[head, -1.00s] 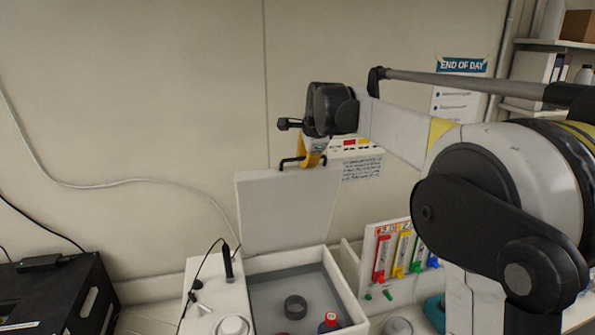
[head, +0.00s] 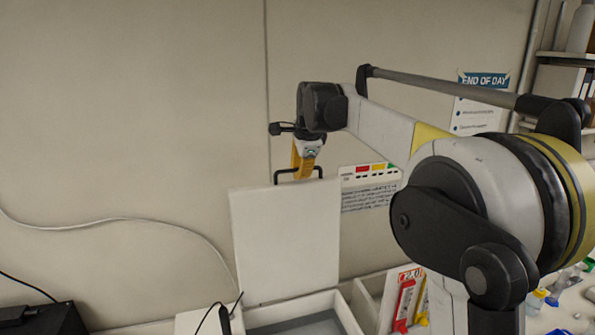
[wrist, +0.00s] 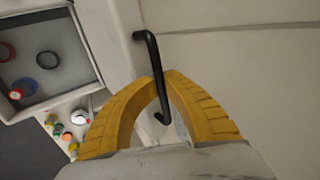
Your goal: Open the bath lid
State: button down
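The bath lid (head: 285,245) is a white panel standing about upright at the back of the bath (head: 345,312). Its black handle (head: 299,173) is on its upper edge. My gripper (head: 303,172) has yellow fingers and is at this handle from above. In the wrist view the handle (wrist: 150,55) passes between the fingertips (wrist: 160,78), which lie close against it on both sides. The bath interior (wrist: 55,45) shows open in the wrist view, with a dark ring (wrist: 48,60) and a red-rimmed item (wrist: 6,51) inside.
The wall is close behind the lid, with a label sheet (head: 370,186) to its right. A rack with coloured items (head: 404,300) stands right of the bath. A black box (head: 42,318) is at the lower left.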

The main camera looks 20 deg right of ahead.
jog(key=shift+r, duration=0.1)
jog(key=c, duration=1.5)
grip_release()
jog(key=shift+s, duration=0.1)
jog(key=shift+r, duration=0.1)
jog(key=v, duration=1.2)
